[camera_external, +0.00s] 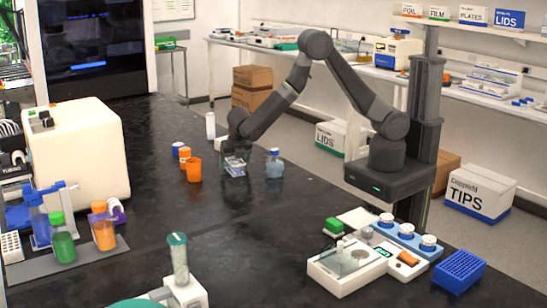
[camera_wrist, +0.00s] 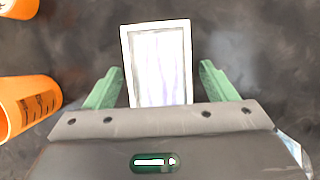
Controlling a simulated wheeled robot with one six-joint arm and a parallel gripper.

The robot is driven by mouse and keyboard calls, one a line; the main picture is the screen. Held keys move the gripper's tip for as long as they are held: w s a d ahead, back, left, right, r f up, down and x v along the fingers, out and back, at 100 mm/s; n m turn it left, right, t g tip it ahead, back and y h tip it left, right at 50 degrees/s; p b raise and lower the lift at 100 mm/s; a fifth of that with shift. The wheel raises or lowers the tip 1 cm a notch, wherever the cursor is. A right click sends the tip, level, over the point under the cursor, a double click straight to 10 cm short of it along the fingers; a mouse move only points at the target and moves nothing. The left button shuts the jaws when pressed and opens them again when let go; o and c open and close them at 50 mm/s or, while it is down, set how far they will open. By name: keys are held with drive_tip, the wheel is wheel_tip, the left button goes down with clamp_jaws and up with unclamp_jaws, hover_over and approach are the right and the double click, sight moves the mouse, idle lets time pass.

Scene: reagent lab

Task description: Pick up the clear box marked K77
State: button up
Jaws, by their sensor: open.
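A small clear box (camera_external: 235,170) stands on the black bench under my gripper (camera_external: 236,157) in the external view. In the wrist view the box (camera_wrist: 158,55) is a pale rectangle with a white rim. It lies between the two green fingers of my gripper (camera_wrist: 159,88), with a gap on each side. The gripper is open and points down. The near end of the box is hidden behind the gripper body. I cannot read a K77 mark in either view.
An orange beaker (camera_external: 194,170) stands just left of the box, with orange-and-blue containers (camera_external: 183,156) behind it. A bottle of blue liquid (camera_external: 274,164) stands close on the right. A white cylinder (camera_external: 210,126) stands farther back.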

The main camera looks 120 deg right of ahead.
drive_tip(key=shift+c, duration=0.5)
drive_tip(key=c, duration=1)
drive_tip(key=shift+c, duration=0.3)
drive_tip(key=shift+r, duration=0.1)
